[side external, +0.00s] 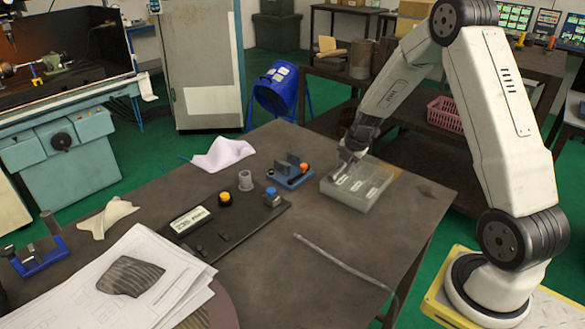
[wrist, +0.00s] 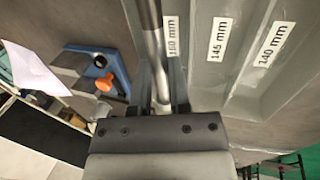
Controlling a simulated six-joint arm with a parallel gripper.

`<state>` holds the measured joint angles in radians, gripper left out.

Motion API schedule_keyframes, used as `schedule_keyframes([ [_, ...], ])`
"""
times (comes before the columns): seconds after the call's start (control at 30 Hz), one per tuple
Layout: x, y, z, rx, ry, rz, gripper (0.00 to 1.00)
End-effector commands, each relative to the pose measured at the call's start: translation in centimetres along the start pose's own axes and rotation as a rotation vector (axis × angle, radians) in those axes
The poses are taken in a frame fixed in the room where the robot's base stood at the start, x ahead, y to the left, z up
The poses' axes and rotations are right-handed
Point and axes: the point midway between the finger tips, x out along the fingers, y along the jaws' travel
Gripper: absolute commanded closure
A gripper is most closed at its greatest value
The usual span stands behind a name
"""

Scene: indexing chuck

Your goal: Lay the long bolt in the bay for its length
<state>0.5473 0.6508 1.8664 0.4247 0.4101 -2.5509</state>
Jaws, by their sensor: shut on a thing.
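My gripper (side external: 344,162) is over the left side of the grey bay tray (side external: 345,201). In the wrist view my gripper (wrist: 160,80) is shut on the long bolt (wrist: 152,40), a metal shank running up between the fingers and out of the top edge. The bolt lies along the tray's leftmost bay, beside the label (wrist: 172,38) that seems to read 150 or 160 mm. The bays labelled 145 mm (wrist: 218,39) and 140 mm (wrist: 273,43) look empty. I cannot tell whether the bolt touches the bay floor. Its ends are hidden.
A blue fixture (side external: 290,178) with an orange knob stands just left of the tray. A dark panel (side external: 235,218) with a display, a yellow button and a blue knob is further left. A thin grey rod (side external: 340,262) lies on the table in front.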

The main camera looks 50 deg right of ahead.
Motion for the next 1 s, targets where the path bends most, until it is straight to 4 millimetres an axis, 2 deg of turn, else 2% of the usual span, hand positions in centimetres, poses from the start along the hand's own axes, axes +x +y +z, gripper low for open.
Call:
schedule_keyframes([
  [0.07,0.2,-0.2,-0.1,0.002,0.005,-0.006,1.0],
  [0.1,0.2,-0.2,-0.1,0.002,0.006,-0.007,0.65],
  [0.2,0.2,-0.2,-0.1,0.002,0.005,-0.006,0.36],
  [0.67,-0.3,-0.1,-0.1,0.001,0.003,-0.003,0.36],
  [1.0,-3.1,-0.1,0.0,0.001,0.001,-0.001,0.36],
])
